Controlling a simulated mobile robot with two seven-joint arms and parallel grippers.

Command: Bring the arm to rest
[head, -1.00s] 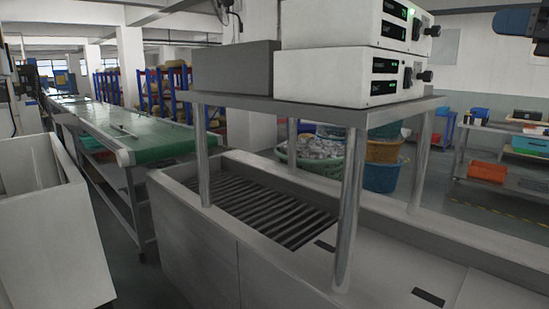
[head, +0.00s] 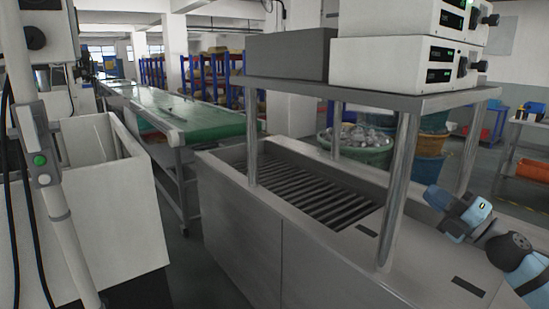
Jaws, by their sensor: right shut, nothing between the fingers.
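My right arm comes in at the lower right edge, with blue and grey links. Its end, with my right gripper (head: 455,213), is over the right part of the steel tank bench (head: 245,235), near a leg of the raised shelf. The gripper is shut and empty; its fingertips are small and hard to make out. No object hangs from it. I cannot tell how far it is above the bench top. My left gripper is not in view.
A steel shelf (head: 375,95) on posts carries white control units (head: 395,66) and a grey box (head: 288,54). A slatted tank opening (head: 308,192) is below. A white bin (head: 110,205) and a pole with a green button (head: 42,160) stand left. A green conveyor (head: 190,115) runs behind.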

